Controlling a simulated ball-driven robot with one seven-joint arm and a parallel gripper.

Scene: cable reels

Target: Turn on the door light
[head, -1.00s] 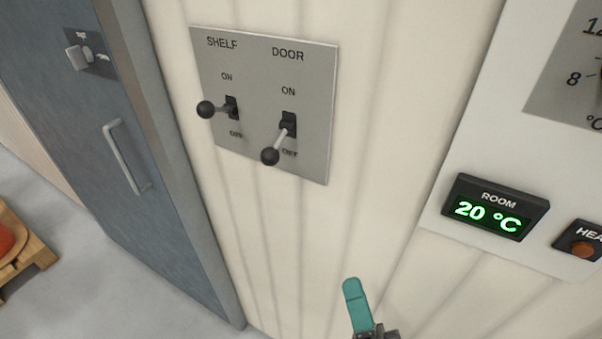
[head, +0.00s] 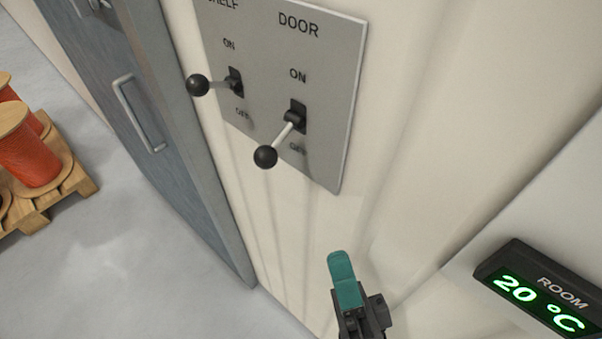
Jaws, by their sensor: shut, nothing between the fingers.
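The grey switch plate (head: 340,75) is on the cream wall at the upper middle of the head view. Its DOOR switch (head: 291,121) has a metal lever with a black ball knob (head: 265,157), and the lever points down toward OFF. The SHELF switch (head: 236,82) beside it on the left has its lever (head: 198,85) sticking out to the left, about level. My gripper (head: 341,262), with teal fingertips, is shut and empty. It is below and to the right of the DOOR knob, apart from it.
A room display (head: 537,295) reading 20 °C is at the lower right. A grey-blue door (head: 130,110) with a handle (head: 138,115) is left of the plate. Orange reels (head: 30,150) stand on a wooden pallet (head: 80,182) at the far left. Bare floor lies between.

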